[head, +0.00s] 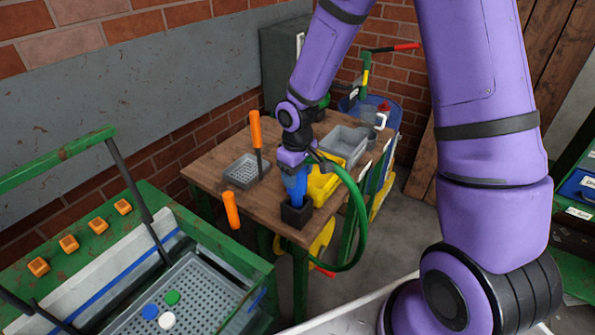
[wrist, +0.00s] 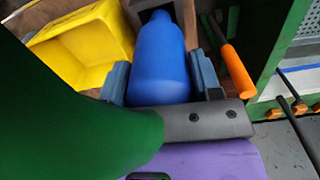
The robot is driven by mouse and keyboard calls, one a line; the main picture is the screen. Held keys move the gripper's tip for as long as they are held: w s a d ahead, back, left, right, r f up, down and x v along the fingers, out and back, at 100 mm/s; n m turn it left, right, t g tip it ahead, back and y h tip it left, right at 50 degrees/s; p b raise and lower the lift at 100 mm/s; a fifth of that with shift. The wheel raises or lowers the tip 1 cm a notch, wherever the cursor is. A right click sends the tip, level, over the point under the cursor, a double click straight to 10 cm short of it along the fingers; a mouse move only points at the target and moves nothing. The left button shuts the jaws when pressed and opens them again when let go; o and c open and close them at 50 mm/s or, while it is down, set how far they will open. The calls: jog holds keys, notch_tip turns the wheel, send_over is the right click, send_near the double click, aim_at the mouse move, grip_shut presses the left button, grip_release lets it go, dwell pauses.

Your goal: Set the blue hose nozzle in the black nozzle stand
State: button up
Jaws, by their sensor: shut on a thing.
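The blue hose nozzle (head: 297,184) is held in my gripper (head: 294,167) over the wooden table, pointing down with the green hose (head: 357,207) looping off to its right. In the wrist view the nozzle (wrist: 158,60) fills the space between the two grey fingers of my gripper (wrist: 160,80). The black nozzle stand (head: 297,212) sits at the table's near corner, directly under the nozzle. The nozzle's lower end is at the stand's opening; I cannot tell how deep it sits. In the wrist view only a dark part of the stand (wrist: 152,15) shows beyond the nozzle's tip.
A yellow bin (head: 322,186) stands right beside the stand. A grey tray (head: 345,143), a grey perforated basket (head: 246,171) and orange-handled tools (head: 231,209) are around the table. The green sorting belt frame (head: 215,240) is at left. The hose hangs past the table edge.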

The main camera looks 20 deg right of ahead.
jog(key=shift+f, duration=1.05)
jog(key=shift+f, duration=1.25)
dwell(0.5)
jog(key=o, duration=0.9)
notch_tip(320, 180, up, 11)
jog(key=shift+f, duration=0.1)
dwell(0.4)
